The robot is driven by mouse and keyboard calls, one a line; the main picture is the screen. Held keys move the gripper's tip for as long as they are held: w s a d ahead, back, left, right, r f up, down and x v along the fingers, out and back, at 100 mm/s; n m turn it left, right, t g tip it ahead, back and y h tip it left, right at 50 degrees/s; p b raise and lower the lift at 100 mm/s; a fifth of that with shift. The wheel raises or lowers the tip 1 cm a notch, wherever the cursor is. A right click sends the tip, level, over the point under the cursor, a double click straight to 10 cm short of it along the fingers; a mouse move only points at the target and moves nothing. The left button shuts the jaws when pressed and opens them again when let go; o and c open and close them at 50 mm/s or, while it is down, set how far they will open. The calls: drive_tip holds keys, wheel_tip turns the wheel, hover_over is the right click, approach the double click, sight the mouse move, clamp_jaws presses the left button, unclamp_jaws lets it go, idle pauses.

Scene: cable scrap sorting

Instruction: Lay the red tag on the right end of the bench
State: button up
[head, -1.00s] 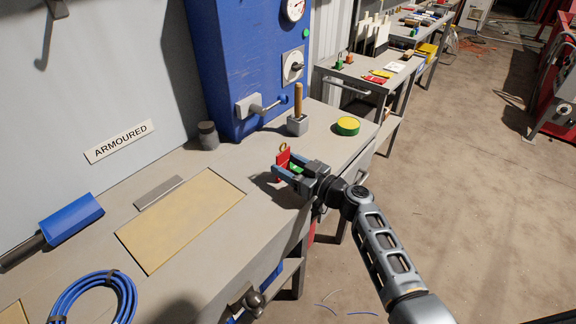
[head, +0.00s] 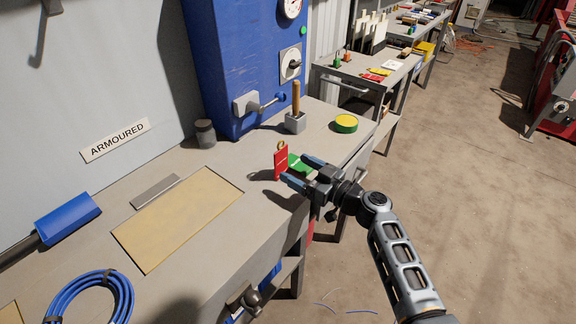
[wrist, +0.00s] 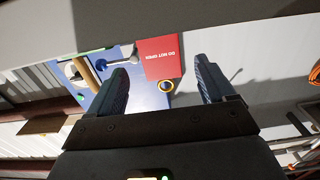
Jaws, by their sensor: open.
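The red tag (head: 281,162) is at the right part of the bench (head: 262,208), its brass ring at the top. It looks upright; whether it rests on the bench or leans on something is not clear. In the wrist view the tag (wrist: 160,57) lies just beyond the fingertips, its "DO NOT OPEN" lettering upside down and its ring (wrist: 166,86) toward me. My gripper (head: 298,168) is open and empty, just right of the tag, with its blue fingers pointing at it. A gap shows between fingers and tag.
A green item (head: 301,163) lies behind my fingers, partly hidden. A yellow-topped green round tin (head: 345,124) and a wooden-handled tool in a grey block (head: 295,122) stand farther back. The blue machine (head: 235,65) rises behind. A tan panel (head: 178,220) lies left.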

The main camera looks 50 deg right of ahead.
drive_tip(key=s+b, duration=0.2)
drive_tip(key=s, duration=0.5)
drive_tip(key=s+a+f+m+g+h, duration=0.1)
drive_tip(key=s+a+f+g, duration=0.25)
drive_tip(key=s+a, duration=0.4)
drive_tip(key=s+a+f+m+g+h, duration=0.1)
drive_tip(key=s+a+f+g, duration=0.1)
drive_tip(key=s+a+f, duration=0.4)
drive_tip(key=s+a+r, duration=0.3)
drive_tip(key=s+r, duration=0.1)
drive_tip(key=r, duration=0.2)
drive_tip(key=s+a+r+n+t+y, duration=0.1)
drive_tip(key=s+a+r, duration=0.2)
drive_tip(key=s+r, duration=0.2)
drive_tip(key=s+a+r+t, duration=0.1)
drive_tip(key=s+a+r, duration=0.3)
drive_tip(key=r, duration=0.5)
drive_tip(key=shift+s+n+p, duration=0.3)
drive_tip(key=shift+s, duration=0.15)
drive_tip(key=shift+c, duration=0.3)
